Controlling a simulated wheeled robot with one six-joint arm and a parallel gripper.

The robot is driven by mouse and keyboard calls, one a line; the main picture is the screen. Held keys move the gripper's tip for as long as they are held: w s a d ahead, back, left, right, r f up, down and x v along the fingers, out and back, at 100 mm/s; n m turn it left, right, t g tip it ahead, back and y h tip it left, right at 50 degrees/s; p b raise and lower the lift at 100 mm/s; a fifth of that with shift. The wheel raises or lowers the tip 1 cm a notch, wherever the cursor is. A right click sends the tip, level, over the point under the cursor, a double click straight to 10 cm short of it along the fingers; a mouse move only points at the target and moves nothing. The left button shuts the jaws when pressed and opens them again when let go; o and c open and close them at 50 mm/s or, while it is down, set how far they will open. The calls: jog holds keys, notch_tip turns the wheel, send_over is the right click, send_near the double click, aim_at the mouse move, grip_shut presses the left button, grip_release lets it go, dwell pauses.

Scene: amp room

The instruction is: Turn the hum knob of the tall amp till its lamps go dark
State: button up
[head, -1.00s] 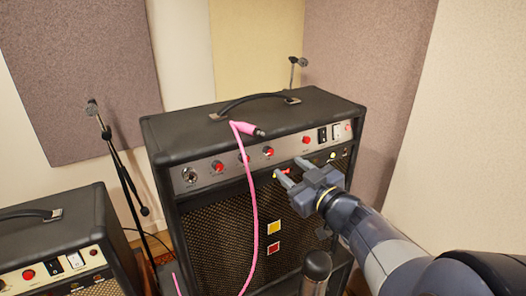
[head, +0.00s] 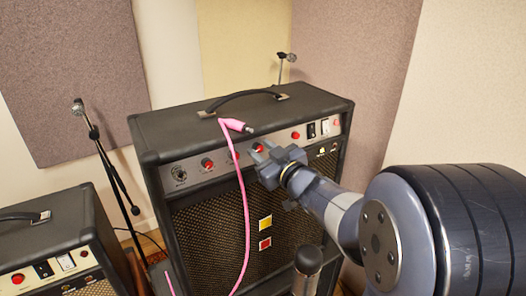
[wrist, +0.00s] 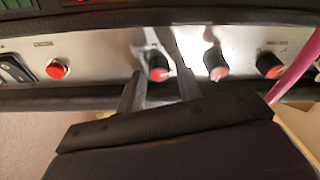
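The tall amp (head: 165,127) is black, with a silver control strip along its upper front. The strip carries three red-capped knobs: a left one (head: 208,164), a middle one (head: 234,157) and a right one (head: 259,148). Their labels are too small to read. My gripper (head: 262,154) is at the right knob. In the wrist view its open fingers (wrist: 160,72) stand on either side of that knob (wrist: 158,66); I cannot tell whether they touch it. A yellowish lamp (head: 321,151) is lit below the strip. A red glow (wrist: 82,2) shows at the wrist view's top edge.
A pink cable (head: 245,215) hangs down the amp's front, left of my gripper. A red button (head: 295,135) and rocker switches (head: 318,129) sit to the right. A smaller amp (head: 50,240) and a microphone stand (head: 118,178) are at left.

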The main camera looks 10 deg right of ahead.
grip_shut()
jog(key=shift+r+m+p, duration=0.15)
jog(key=shift+m+p, duration=0.4)
jog(key=shift+m, duration=0.65)
jog(key=m+h, duration=0.1)
jog(key=m, duration=0.2)
jog(key=shift+p, duration=0.3)
jog(key=shift+o, duration=1.2)
grip_release()
jog(key=shift+s, duration=0.15)
jog(key=v, duration=1)
jog(key=shift+s+f, duration=0.25)
jog(key=shift+s, duration=0.05)
